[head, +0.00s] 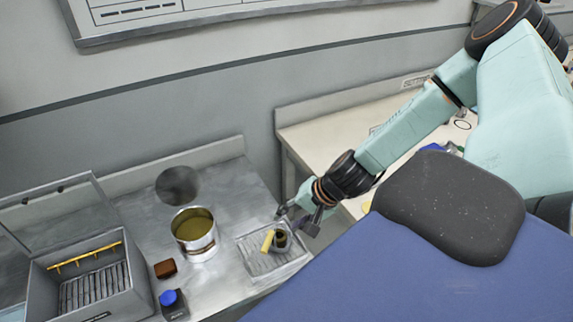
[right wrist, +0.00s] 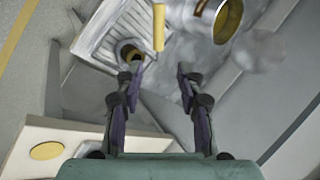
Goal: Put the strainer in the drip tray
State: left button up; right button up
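The drip tray (head: 246,257) is a light grey ribbed tray on the metal bench; it also shows in the right wrist view (right wrist: 88,32). The strainer (head: 282,241), a small dark round cup with a yellow bar-like handle (head: 268,240), is within the tray's outline, near its right side. In the right wrist view the cup (right wrist: 131,53) is partly hidden by a finger. I cannot tell whether it rests fully on the ribs. My right gripper (head: 298,221) is just behind and right of the strainer. Its fingers (right wrist: 160,72) are spread with nothing between them. My left gripper is out of view.
A metal can with yellowish contents (head: 195,233) stands left of the tray. A brown block (head: 165,268) and a blue-capped bottle (head: 172,303) are near an open grey box (head: 88,290). A hazy grey round patch (head: 178,185) shows behind the can. A pale counter (head: 330,140) stands behind.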

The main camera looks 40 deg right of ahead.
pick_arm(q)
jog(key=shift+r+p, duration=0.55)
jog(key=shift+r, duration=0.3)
pick_arm(e)
jog(key=shift+s+d+r, duration=0.15)
jog(key=shift+s+r, duration=0.2)
jog(key=shift+r, duration=0.15)
jog(key=s+a+f+n+g+h, duration=0.1)
jog(key=s+a+f+n+g, duration=0.1)
jog(key=s, duration=0.5)
jog(key=s+a+f+n+g+h, duration=0.1)
jog(key=s+a+f+n+g, duration=0.1)
jog(key=s+a+n, duration=0.3)
jog(key=s+a+f+n+g+h, duration=0.1)
jog(key=s+a+n, duration=0.3)
jog(key=s, duration=0.4)
jog(key=shift+s+a+f+g, duration=0.35)
jog(key=shift+a+f+g, duration=0.1)
jog(key=shift+a, duration=0.1)
pick_arm(q)
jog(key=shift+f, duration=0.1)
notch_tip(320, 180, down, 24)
jog(key=b, duration=2.4)
pick_arm(e)
notch_tip(320, 180, down, 24)
jog(key=shift+r, duration=0.1)
